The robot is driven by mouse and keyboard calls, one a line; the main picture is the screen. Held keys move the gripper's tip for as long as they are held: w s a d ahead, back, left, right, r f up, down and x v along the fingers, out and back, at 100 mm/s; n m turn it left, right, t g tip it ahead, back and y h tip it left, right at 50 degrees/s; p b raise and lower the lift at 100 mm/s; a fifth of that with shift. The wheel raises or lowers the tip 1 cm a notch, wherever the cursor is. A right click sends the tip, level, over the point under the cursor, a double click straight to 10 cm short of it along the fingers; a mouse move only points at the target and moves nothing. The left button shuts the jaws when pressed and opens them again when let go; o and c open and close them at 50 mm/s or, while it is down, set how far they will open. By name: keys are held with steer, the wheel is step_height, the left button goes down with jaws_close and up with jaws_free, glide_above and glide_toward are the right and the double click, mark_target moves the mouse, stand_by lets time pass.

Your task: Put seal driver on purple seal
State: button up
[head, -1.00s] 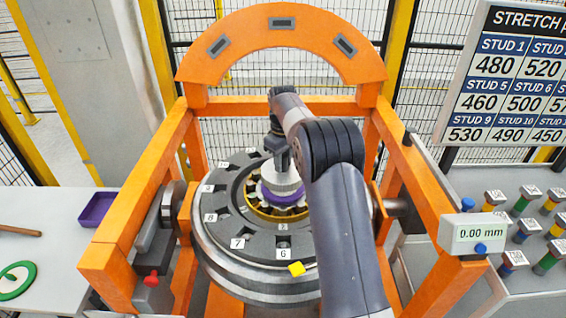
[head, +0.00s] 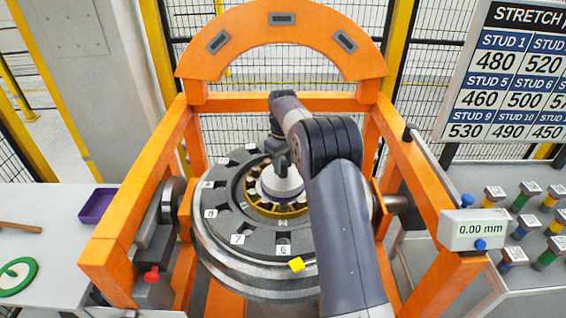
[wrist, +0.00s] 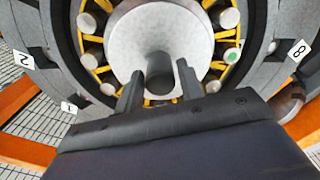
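The seal driver (head: 282,183) is a pale, wide-based piece standing upright over the centre of the wheel hub. In the wrist view, its round white body (wrist: 145,40) and dark upright handle (wrist: 160,78) show. My gripper (head: 281,155) is above the driver, with a finger on each side of the handle.
The grey hub ring (head: 225,222) has numbered labels and a yellow marker (head: 296,264). The orange gantry frame (head: 133,215) surrounds it. A gauge (head: 478,230) reads 0.00 mm at right. A purple tray (head: 97,205) is on the left table; coloured studs (head: 527,228) stand at right.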

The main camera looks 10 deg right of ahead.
steer(key=shift+o, duration=1.3)
steer(key=shift+r, duration=0.1)
step_height(320, 180, up, 13)
steer(key=shift+b, duration=0.45)
steer(key=shift+c, duration=0.2)
